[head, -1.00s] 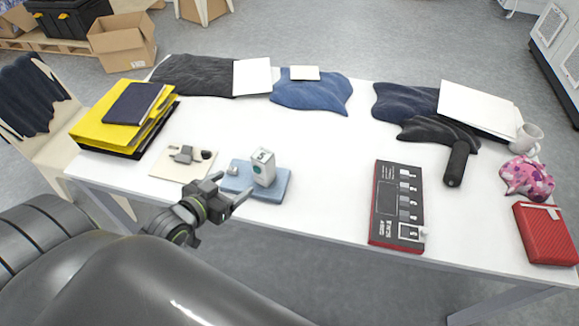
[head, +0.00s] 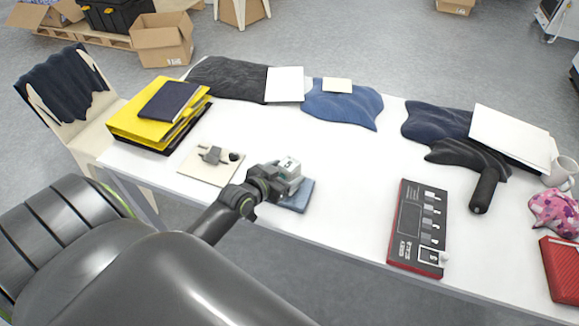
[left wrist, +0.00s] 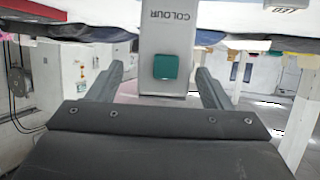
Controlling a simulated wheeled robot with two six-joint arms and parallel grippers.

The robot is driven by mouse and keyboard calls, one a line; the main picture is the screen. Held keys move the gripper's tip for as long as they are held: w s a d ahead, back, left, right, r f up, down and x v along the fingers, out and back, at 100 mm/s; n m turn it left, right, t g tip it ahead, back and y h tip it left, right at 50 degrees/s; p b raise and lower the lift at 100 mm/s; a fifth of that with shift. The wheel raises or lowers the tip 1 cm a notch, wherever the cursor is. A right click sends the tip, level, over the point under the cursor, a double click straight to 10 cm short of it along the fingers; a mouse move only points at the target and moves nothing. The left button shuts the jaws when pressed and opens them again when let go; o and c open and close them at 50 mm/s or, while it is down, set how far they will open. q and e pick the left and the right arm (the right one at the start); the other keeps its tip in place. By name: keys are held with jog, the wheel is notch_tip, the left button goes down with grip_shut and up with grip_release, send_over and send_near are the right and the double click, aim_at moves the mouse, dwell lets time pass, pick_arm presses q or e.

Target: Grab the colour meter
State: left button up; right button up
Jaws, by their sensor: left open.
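The colour meter (head: 289,167) is a small pale grey-white box standing on a blue mat (head: 298,199) near the table's front edge. In the left wrist view the meter (left wrist: 167,30) shows the word COLOUR and a green square button. My left gripper (head: 284,184) is at the meter, with its open fingers on either side of it. In the left wrist view the gripper (left wrist: 160,72) has visible gaps between both fingers and the meter. In the head view the gripper hides the meter's lower part and much of the mat. My right gripper is not in view.
A beige card with small parts (head: 203,170) lies left of the mat. Yellow binders (head: 139,126) are stacked at the table's left end. A red-edged grey scale board (head: 409,217) lies to the right, with clear white table between it and the mat. Dark cloths lie along the back.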

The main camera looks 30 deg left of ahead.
pick_arm(q)
jog(key=shift+x, duration=2.3)
jog(key=shift+a, duration=0.2)
